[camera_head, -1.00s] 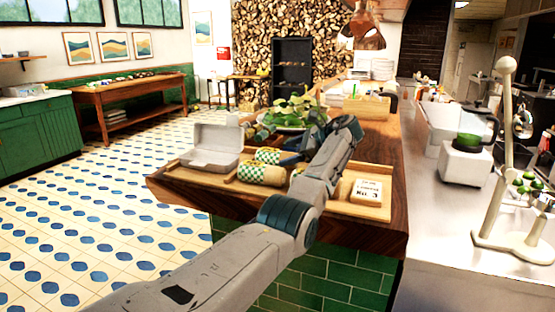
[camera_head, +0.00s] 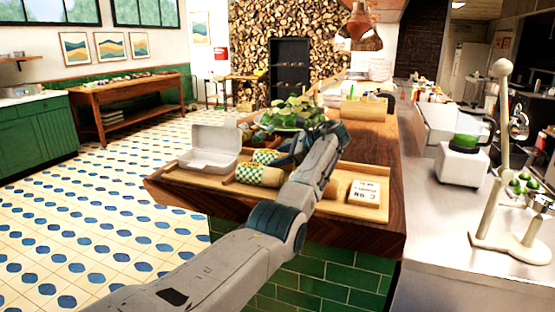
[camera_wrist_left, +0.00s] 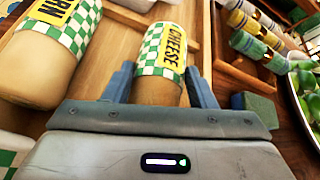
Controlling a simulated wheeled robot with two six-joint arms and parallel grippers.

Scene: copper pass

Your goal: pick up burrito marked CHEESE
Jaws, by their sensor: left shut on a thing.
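In the left wrist view, the burrito marked CHEESE (camera_wrist_left: 167,48) has a green-and-white checked wrap and a yellow label. Its bare tan end points toward my palm. My left gripper (camera_wrist_left: 160,84) is shut on it, with one blue-grey finger on each side. I cannot tell whether it is clear of the tray. A second checked burrito (camera_wrist_left: 48,50), its label ending in "RN", lies to the left, outside the fingers. In the head view, my left gripper (camera_head: 288,150) is over the wooden tray (camera_head: 345,211), largely hidden by my arm. My right gripper is not in view.
An open grey box (camera_head: 211,158) stands at the tray's left. A card reading No. 3 (camera_head: 367,193) lies at its right. A leafy bowl (camera_head: 292,118) stands behind.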

